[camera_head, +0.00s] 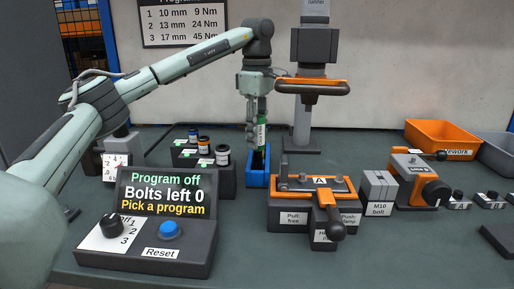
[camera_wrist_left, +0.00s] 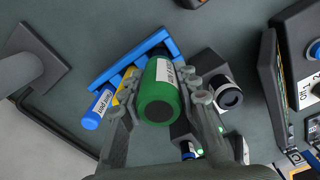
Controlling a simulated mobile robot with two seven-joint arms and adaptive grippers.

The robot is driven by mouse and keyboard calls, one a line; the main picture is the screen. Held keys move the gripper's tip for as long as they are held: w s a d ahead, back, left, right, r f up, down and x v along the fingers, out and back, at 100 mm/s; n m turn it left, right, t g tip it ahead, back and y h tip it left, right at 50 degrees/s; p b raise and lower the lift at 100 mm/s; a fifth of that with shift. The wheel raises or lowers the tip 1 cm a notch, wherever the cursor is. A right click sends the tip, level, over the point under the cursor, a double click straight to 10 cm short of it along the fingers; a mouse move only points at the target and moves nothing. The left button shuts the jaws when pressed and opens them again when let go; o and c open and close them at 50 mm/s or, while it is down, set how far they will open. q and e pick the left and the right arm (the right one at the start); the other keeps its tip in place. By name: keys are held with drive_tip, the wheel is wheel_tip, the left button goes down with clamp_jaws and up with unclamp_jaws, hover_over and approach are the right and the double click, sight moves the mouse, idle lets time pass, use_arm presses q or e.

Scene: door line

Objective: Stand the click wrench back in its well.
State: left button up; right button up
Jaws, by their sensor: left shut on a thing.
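The click wrench has a green handle with a white label (camera_head: 261,134). My left gripper (camera_head: 257,112) points down and is shut on this handle. The wrench is roughly upright over the blue well (camera_head: 257,180), and its lower part shows dark at the well's mouth. I cannot tell how deep it is in the well. In the left wrist view the round green handle end (camera_wrist_left: 158,104) lies between the fingers, with the blue well frame (camera_wrist_left: 165,38) behind it. My right gripper is not in view.
A dark rack with several sockets (camera_head: 222,154) stands left of the well. A clamp fixture (camera_head: 310,186) stands close on its right. The program box (camera_head: 150,262) reads "Program off". A hanging tool with an orange handle (camera_head: 312,88) is right of my left gripper.

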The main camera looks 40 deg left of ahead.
use_arm(q)
drive_tip(key=shift+f, duration=1.65)
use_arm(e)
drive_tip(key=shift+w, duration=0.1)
use_arm(q)
drive_tip(key=o, duration=0.9)
drive_tip(key=shift+f, duration=0.15)
wheel_tip(320, 180, up, 10)
drive_tip(key=shift+r+p, duration=0.25)
drive_tip(key=shift+p, duration=0.15)
drive_tip(key=shift+r, duration=0.65)
drive_tip(key=shift+r+p, duration=0.25)
drive_tip(key=shift+p, duration=0.05)
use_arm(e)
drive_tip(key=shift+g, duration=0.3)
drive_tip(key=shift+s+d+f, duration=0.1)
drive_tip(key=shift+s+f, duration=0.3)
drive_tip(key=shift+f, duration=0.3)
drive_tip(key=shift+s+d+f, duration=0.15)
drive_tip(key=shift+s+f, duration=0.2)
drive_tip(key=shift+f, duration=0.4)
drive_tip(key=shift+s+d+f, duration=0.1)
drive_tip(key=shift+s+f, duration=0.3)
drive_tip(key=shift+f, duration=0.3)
